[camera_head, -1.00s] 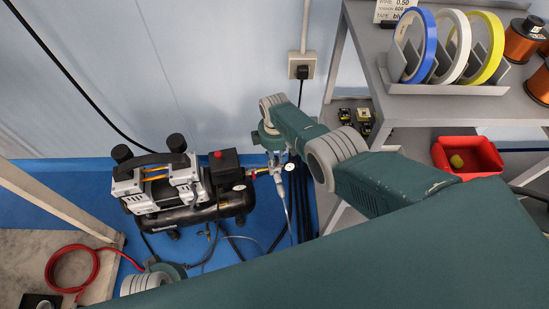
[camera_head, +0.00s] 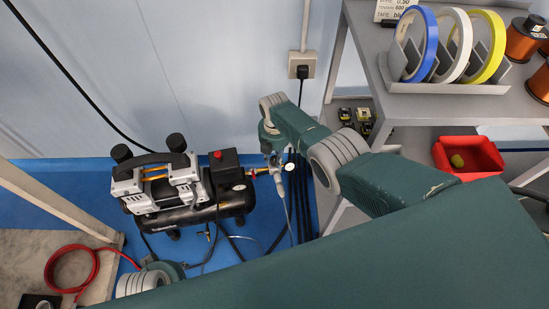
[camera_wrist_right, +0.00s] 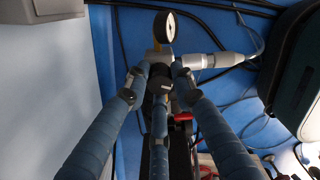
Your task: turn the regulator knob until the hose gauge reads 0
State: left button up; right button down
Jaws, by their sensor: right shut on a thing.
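The black regulator knob (camera_wrist_right: 160,83) is in the middle of the right wrist view, below the metal regulator body. My right gripper (camera_wrist_right: 159,80) is shut on the knob, with its blue-padded fingers around it. A round gauge (camera_wrist_right: 165,27) with a pale face stands on the regulator just beyond the fingers; its needle and reading are too small to tell. In the head view my right gripper (camera_head: 274,160) is at the regulator, to the right of the compressor, and partly hidden by my wrist. My left gripper does not show.
The black and silver compressor (camera_head: 188,193) stands on the blue floor, with a red-topped switch box (camera_head: 225,167). Hoses run below the regulator. A shelf (camera_head: 450,105) with tape rolls and a red bin (camera_head: 467,157) stands to the right. A wall socket (camera_head: 302,66) is behind.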

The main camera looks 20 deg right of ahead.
aim_at(275, 158)
jog(key=shift+n, duration=0.5)
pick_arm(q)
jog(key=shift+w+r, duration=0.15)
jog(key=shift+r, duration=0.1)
pick_arm(e)
jog(key=shift+n, duration=0.3)
jog(key=c, duration=1.5)
grip_release()
jog(key=shift+o, duration=0.2)
jog(key=shift+w+r, duration=0.1)
jog(key=shift+r, duration=0.45)
notch_tip(275, 158, up, 11)
jog(key=shift+f, duration=0.1)
